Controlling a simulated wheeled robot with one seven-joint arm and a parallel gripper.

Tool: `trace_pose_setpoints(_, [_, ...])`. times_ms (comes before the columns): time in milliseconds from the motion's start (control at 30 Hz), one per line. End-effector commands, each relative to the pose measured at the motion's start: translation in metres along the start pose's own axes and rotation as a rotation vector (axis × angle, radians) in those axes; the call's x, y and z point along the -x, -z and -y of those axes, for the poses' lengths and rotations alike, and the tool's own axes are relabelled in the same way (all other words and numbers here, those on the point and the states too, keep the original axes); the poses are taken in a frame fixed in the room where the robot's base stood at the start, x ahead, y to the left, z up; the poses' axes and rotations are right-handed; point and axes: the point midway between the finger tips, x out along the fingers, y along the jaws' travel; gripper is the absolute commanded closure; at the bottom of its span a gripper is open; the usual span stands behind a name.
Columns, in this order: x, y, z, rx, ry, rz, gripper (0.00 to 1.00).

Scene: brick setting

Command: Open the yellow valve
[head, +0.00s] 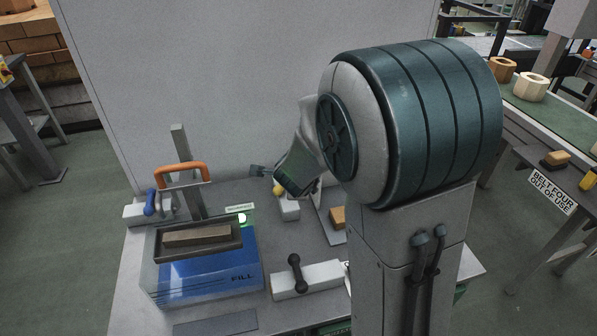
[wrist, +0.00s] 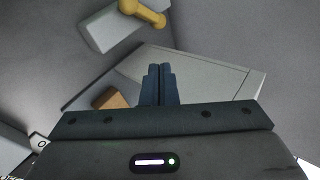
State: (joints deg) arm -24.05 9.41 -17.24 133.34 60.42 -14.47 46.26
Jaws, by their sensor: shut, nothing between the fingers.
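The yellow valve shows in the head view as a small yellow handle (head: 278,190) above a pale block (head: 290,210), partly hidden by my gripper. In the wrist view its yellow lever (wrist: 146,13) sits on the pale block (wrist: 108,32) at the top, partly cut off by the frame edge. My gripper (head: 259,170) is above and beside the valve at the back of the bench. Its fingertips (wrist: 160,70) are together with nothing between them. They are apart from the lever, which lies beyond them and to the left in the wrist view.
A blue FILL box (head: 210,272) carries a dark tray (head: 170,252) with a brick, below an orange handle (head: 182,172). A blue-handled valve (head: 150,204) stands left, a black-handled one (head: 296,272) in front. A tan block (wrist: 108,97) lies beside a grey plate (wrist: 215,78).

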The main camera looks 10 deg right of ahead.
Motion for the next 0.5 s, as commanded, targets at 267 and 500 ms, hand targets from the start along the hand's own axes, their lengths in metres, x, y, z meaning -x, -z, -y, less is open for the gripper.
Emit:
trace_pose_setpoints(267, [0.000, 0.000, 0.000, 0.001, 0.000, 0.001, 1.00])
trace_pose_setpoints(500, [0.029, -0.013, 0.000, 0.192, -0.027, 0.142, 1.00])
